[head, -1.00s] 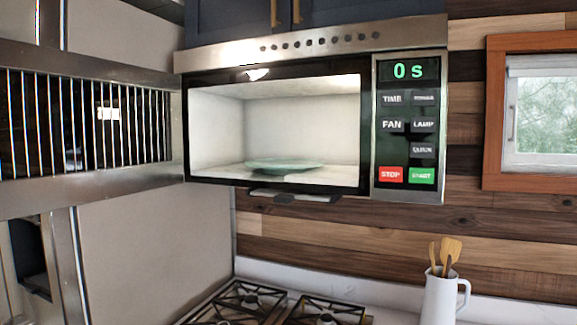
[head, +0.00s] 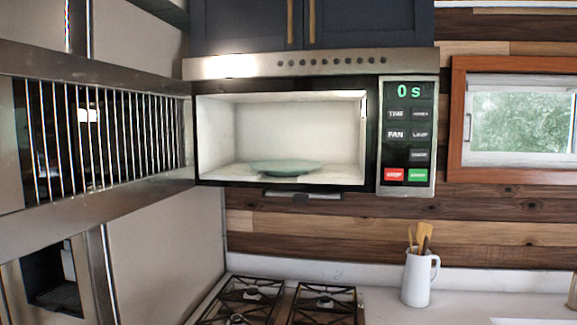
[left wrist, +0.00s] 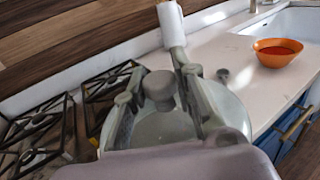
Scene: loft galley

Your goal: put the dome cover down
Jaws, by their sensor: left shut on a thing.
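The dome cover (left wrist: 232,108) is pale grey-green with a round grey knob (left wrist: 159,86) on top. It shows in the left wrist view, below and between the fingers. My left gripper (left wrist: 160,92) is shut on the knob and holds the cover. I cannot tell from this view how high the cover is above the counter (left wrist: 222,55). The lower rim of the cover is mostly hidden. Neither the cover nor either gripper shows in the head view.
The microwave (head: 285,130) is open, with a green glass plate (head: 285,167) inside. A steel panel with bars (head: 100,130) stands at left. Gas burners (head: 325,300) lie below. A white jug (head: 417,278) of utensils stands on the counter. An orange bowl (left wrist: 277,52) sits near the sink (left wrist: 293,24).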

